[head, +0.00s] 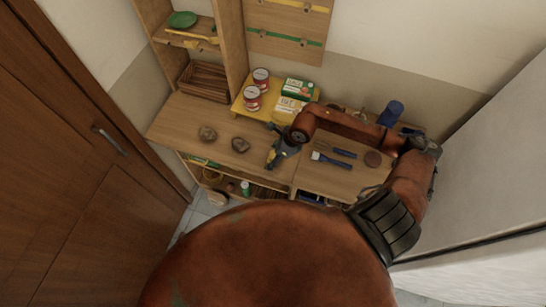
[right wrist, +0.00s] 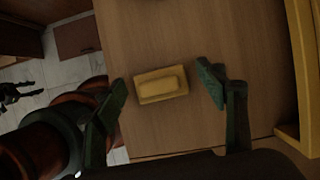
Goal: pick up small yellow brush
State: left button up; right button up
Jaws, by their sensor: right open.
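The small yellow brush (right wrist: 161,84) shows in the right wrist view as a yellow block lying on the wooden tabletop (right wrist: 190,30). My right gripper (right wrist: 163,78) is open, with one green finger on each side of the brush. A gap shows between each finger and the brush; how high the fingers are above the table I cannot tell. In the head view my right gripper (head: 275,156) points down over the front part of the bench, and I cannot make out the brush there.
The bench's front edge is close.

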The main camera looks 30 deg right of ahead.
aim_at(271, 154)
jog(key=c, duration=1.2)
jog(key=shift+r, duration=0.1)
jog(key=shift+c, duration=0.2)
jog(key=shift+r, duration=0.5)
jog(key=shift+s+r+b, duration=0.2)
jog(key=shift+r+b, duration=0.35)
jog(key=shift+r, duration=0.7)
jog(key=s+a+r+b, duration=0.1)
jog(key=s+a+r, duration=0.4)
jog(key=s+r, duration=0.4)
jog(key=s, duration=0.3)
jog(key=shift+s+a+r+b, duration=0.15)
jog(key=shift+a+r+b, duration=0.05)
jog(key=shift+a+b, duration=0.2)
